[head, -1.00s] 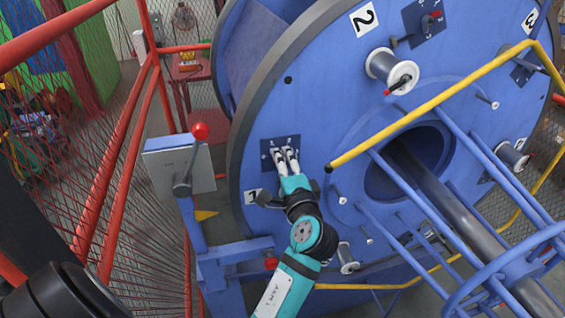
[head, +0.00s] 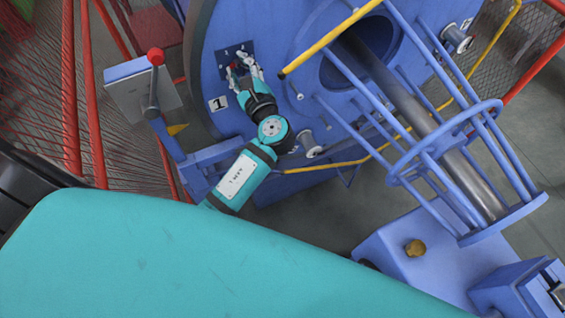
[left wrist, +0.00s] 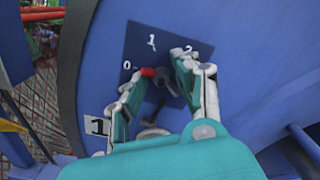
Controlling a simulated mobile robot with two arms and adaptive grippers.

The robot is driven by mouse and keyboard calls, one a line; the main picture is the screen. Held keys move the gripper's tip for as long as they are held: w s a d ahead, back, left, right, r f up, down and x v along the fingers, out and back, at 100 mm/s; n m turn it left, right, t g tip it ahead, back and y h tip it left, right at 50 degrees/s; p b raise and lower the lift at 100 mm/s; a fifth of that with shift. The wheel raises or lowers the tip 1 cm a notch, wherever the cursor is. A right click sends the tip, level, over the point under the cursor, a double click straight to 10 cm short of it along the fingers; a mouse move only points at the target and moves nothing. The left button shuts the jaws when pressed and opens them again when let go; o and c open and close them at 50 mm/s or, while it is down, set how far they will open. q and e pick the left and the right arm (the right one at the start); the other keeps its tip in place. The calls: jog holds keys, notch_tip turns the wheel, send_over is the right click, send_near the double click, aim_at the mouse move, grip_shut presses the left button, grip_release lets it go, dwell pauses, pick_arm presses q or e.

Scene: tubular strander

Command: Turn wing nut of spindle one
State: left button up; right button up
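The wing nut of spindle one (left wrist: 162,79) is a grey winged knob with a red tip on a dark plate (left wrist: 137,45) marked 0, 1 and 2. Its red tip points left, near the 0 mark. In the head view the red tip (head: 233,68) shows small between my fingers. My left gripper (head: 239,72) is open at the plate, its fingers on either side of the wing nut. In the left wrist view the gripper (left wrist: 157,75) has a clear gap between its fingers; I cannot tell whether either touches the nut. My right gripper is not in view.
A label 1 (head: 218,103) sits on the big blue disc below the plate. A yellow rail (head: 330,38) and blue cage bars (head: 430,120) lie to the right. A red-knobbed lever box (head: 140,90) and red mesh fence (head: 45,100) stand left.

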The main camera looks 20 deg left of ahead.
pick_arm(q)
jog(key=m+p, duration=0.1)
jog(key=m, duration=0.1)
jog(key=m+p, duration=0.2)
jog(key=m, duration=0.1)
jog(key=shift+w+r+m, duration=0.1)
jog(key=shift+r+m, duration=0.2)
jog(key=shift+d+f+m, duration=0.1)
jog(key=shift+m, duration=0.7)
jog(key=m+p, duration=0.1)
jog(key=m, duration=0.3)
jog(key=shift+w+f, duration=0.1)
jog(key=shift+f, duration=0.05)
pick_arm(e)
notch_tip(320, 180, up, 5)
pick_arm(q)
jog(key=shift+d+f+m, duration=0.2)
jog(key=shift+d+m, duration=0.1)
jog(key=shift+m, duration=0.4)
jog(key=b+v, duration=0.6)
jog(key=v, duration=1.1)
notch_tip(320, 180, down, 25)
jog(key=w+d+n+g+h+b, duration=0.1)
jog(key=n+h+b, duration=0.1)
jog(key=h+b, duration=0.2)
jog(key=shift+d+h, duration=0.3)
jog(key=shift+h, duration=0.7)
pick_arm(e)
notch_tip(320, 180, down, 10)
